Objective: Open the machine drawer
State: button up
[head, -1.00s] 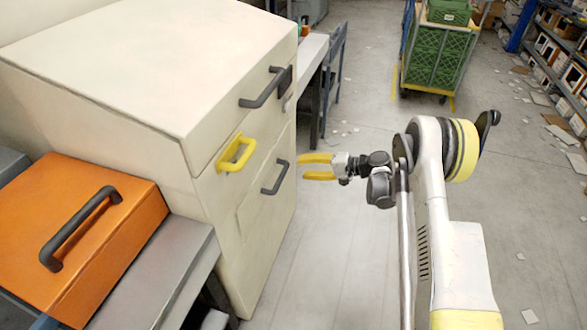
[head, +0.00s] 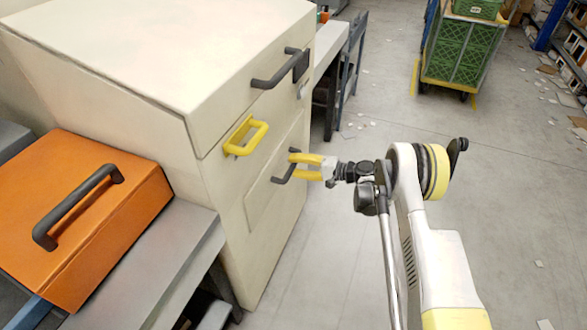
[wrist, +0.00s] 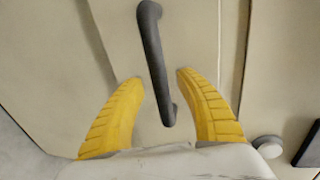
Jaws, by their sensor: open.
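The cream machine (head: 150,60) stands at the left in the head view. Its lower front panel carries a dark grey handle (head: 284,173). A yellow handle (head: 247,136) and another dark handle (head: 278,70) sit higher on the same front. My gripper (head: 292,165) has yellow fingers and is at the lower dark handle. In the wrist view the dark handle (wrist: 153,50) runs between the two open fingers (wrist: 157,78), with a gap visible on each side. The panel (wrist: 190,25) behind it looks flush with the machine's front.
An orange box (head: 120,200) with a dark handle stands on a grey bench (head: 160,265) left of the machine. A cart with green crates (head: 460,50) stands at the back right. Grey floor (head: 330,260) is open beneath my arm. Shelving is at the far right.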

jog(key=shift+w+a, duration=0.1)
jog(key=shift+a, duration=0.15)
grip_shut()
jog(key=f+v, duration=0.2)
jog(key=v, duration=0.8)
jog(key=d+f+v, duration=0.1)
jog(key=f+v, duration=0.1)
jog(key=v, duration=0.9)
jog(key=shift+d+f, duration=0.2)
grip_release()
